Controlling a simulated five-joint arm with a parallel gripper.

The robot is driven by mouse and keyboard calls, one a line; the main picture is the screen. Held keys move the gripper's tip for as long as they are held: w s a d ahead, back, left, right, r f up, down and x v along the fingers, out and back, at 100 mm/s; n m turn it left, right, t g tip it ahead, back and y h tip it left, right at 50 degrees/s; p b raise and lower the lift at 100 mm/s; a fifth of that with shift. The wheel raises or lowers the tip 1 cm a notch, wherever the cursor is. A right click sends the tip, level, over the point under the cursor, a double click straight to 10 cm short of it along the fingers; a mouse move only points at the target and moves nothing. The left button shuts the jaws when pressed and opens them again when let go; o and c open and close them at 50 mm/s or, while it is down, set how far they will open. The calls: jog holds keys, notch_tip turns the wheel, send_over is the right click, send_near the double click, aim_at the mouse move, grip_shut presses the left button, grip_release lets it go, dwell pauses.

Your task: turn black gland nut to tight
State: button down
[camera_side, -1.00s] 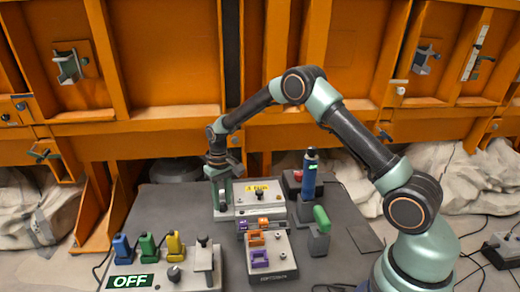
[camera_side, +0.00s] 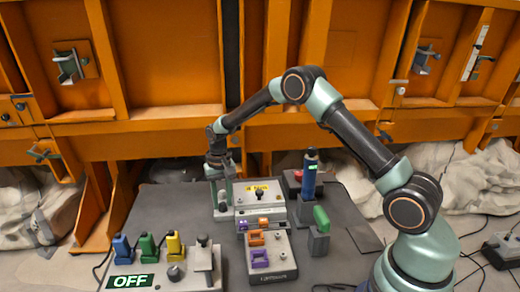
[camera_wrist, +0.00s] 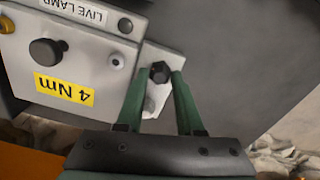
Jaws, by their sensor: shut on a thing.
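The black gland nut (camera_wrist: 160,71) is a small dark hex piece on a light metal bracket plate (camera_wrist: 150,105) at the side of a grey box, in the wrist view. My gripper (camera_wrist: 159,78) has its two green fingers closed against the nut from both sides. In the side view my gripper (camera_side: 220,180) points down at the left end of the box (camera_side: 258,196). The nut is hidden there behind my fingers. A yellow "4 Nm" label (camera_wrist: 64,89) is on the box face beside the bracket.
A dark round knob (camera_wrist: 46,52) sits on the box. In the side view, an "OFF" panel (camera_side: 130,281) with coloured plugs stands front left. A purple-and-orange socket block (camera_side: 270,264) is in front, and a blue-topped tool (camera_side: 309,175) stands to the right.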

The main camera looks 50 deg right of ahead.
jog(key=c, duration=0.5)
grip_release()
jog(key=shift+c, duration=0.2)
